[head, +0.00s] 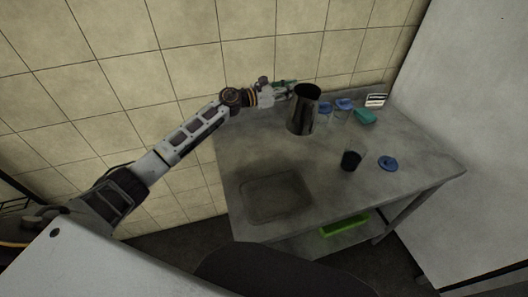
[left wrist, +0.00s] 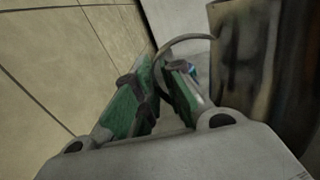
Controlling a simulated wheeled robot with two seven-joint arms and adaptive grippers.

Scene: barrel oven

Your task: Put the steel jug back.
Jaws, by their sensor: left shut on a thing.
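The steel jug (head: 304,110) is a tall, shiny grey vessel over the back left part of the worktop. My left gripper (head: 285,86) reaches it from the left and is shut on its handle. In the left wrist view the green-padded fingers (left wrist: 160,80) close around the curved handle (left wrist: 188,39), and the jug's body (left wrist: 245,65) fills the right side. The jug looks nearly upright, slightly tilted. I cannot tell whether its base touches the worktop. My right gripper is not in view.
On the grey worktop (head: 235,155), blue-lidded jars (head: 343,105), a teal block (head: 365,116) and a small labelled card (head: 376,100) stand behind right. A dark cup (head: 351,160) and blue lid (head: 388,163) are right of centre. A rectangular tray-like recess (head: 275,197) lies in front. A green bin (head: 345,224) sits below.

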